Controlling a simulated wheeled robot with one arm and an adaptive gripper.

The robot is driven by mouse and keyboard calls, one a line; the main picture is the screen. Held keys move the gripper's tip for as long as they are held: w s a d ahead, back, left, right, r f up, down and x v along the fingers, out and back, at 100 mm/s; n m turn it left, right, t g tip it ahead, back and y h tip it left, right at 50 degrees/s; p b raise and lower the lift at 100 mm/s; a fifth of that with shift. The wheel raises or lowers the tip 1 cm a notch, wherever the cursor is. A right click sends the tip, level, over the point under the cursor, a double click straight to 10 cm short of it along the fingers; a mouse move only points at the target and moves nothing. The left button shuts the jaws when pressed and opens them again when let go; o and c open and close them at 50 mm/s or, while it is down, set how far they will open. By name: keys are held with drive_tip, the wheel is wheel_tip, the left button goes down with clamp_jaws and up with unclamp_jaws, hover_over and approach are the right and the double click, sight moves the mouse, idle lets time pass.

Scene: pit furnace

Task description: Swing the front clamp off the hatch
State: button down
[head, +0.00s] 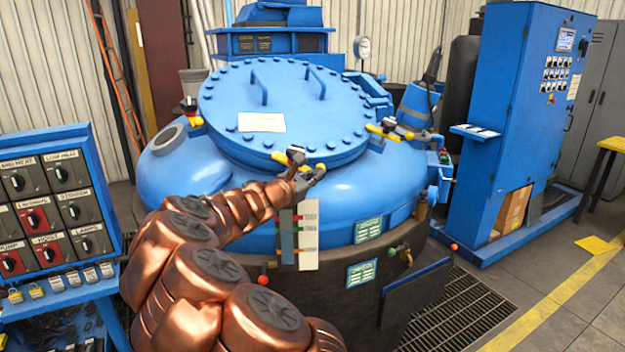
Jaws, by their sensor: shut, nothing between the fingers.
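The round blue hatch (330,112) lies flat on top of the blue furnace, with bolts around its rim and two handles. The front clamp (281,158), with yellow parts, sits at the hatch's near edge, partly hidden behind my gripper. My gripper (318,173) is at the front clamp, just in front of the hatch rim; its fingers are shut with nothing between them. I cannot tell whether it touches the clamp. Another yellow clamp (382,132) is at the hatch's right edge, and one (194,122) is at the left.
A control panel with labelled switches (60,185) stands close on the left. A tall blue cabinet (510,120) stands at the right. A red-knobbed lever (262,280) sticks out at the furnace front. A floor grating (450,310) and open floor lie at lower right.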

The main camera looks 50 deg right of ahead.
drive_tip(key=shift+w+d+r+p, duration=0.1)
drive_tip(key=shift+d+r+p, duration=0.15)
drive_tip(key=shift+d, duration=1.15)
drive_tip(key=shift+d+r+p, duration=0.1)
drive_tip(key=shift+d+r, duration=0.1)
drive_tip(key=shift+d, duration=1.2)
drive_tip(key=s+a+f+b, duration=0.2)
drive_tip(key=s+a+b, duration=0.3)
drive_tip(key=s+a, duration=0.4)
drive_tip(key=shift+s+f, duration=0.3)
drive_tip(key=shift+s, duration=0.4)
